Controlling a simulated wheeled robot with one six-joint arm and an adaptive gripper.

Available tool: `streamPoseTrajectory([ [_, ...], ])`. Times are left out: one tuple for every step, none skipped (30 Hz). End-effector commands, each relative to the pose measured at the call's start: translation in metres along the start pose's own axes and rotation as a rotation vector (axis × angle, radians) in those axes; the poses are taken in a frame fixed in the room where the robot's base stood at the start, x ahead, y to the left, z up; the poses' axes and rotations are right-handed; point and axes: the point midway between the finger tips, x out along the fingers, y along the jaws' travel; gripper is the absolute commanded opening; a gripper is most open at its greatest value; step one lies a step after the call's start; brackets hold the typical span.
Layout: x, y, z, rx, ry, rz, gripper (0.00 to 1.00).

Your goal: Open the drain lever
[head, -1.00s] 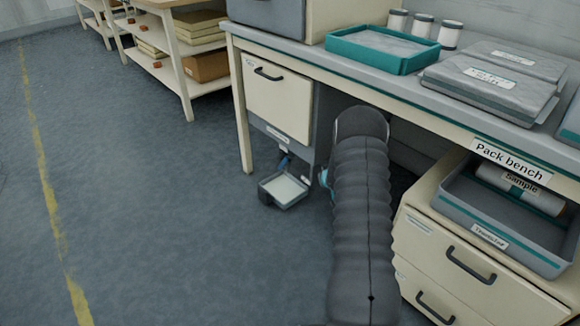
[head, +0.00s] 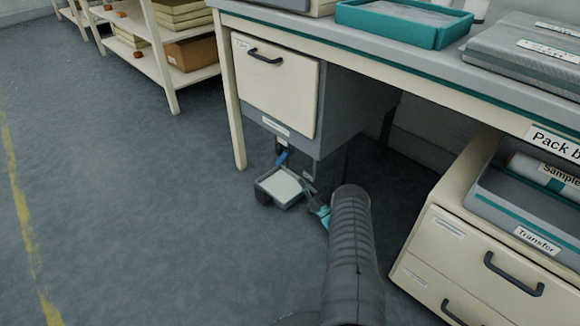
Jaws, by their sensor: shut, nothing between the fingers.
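A small blue lever (head: 282,157) hangs below the cabinet with the cream drawer front (head: 275,86), under the bench. A shallow tray with a pale inside (head: 280,187) stands on the floor beneath it. My gripper (head: 307,184) is shut and empty, low beside the tray's right edge, to the right of and below the lever. It appears apart from the lever; whether it touches the tray I cannot tell. My ribbed dark arm covers part of the gripper and the floor behind it.
The pack bench (head: 330,38) spans above, with a teal tray (head: 404,22) on top. A bench leg (head: 232,125) stands left of the lever. A drawer unit (head: 470,255) is on the right. The floor (head: 130,240) to the left is clear.

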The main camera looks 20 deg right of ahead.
Motion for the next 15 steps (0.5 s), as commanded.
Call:
streamPoseTrajectory([
  [0.001, 0.001, -0.002, -0.002, 0.008, -0.002, 0.00],
  [0.002, 0.002, -0.003, -0.003, 0.010, -0.002, 0.00],
  [0.005, 0.003, -0.004, -0.004, 0.011, -0.001, 0.00],
  [0.008, 0.004, -0.004, -0.004, 0.011, 0.000, 0.00],
  [0.012, 0.004, -0.004, -0.005, 0.010, 0.001, 0.00],
  [0.018, 0.005, -0.005, -0.005, 0.010, 0.002, 0.00],
  [0.022, 0.005, -0.005, -0.005, 0.011, 0.003, 0.00],
  [0.027, 0.006, -0.005, -0.006, 0.011, 0.003, 0.00],
  [0.034, 0.006, -0.006, -0.007, 0.010, 0.003, 0.00],
  [0.039, 0.006, -0.006, -0.007, 0.009, 0.004, 0.00],
  [0.045, 0.006, -0.006, -0.007, 0.010, 0.004, 0.00],
  [0.051, 0.006, -0.005, -0.007, 0.010, 0.004, 0.00],
  [0.056, 0.006, -0.005, -0.007, 0.009, 0.004, 0.00],
  [0.061, 0.006, -0.005, -0.006, 0.008, 0.004, 0.00],
  [0.067, 0.006, -0.005, -0.006, 0.009, 0.004, 0.00],
])
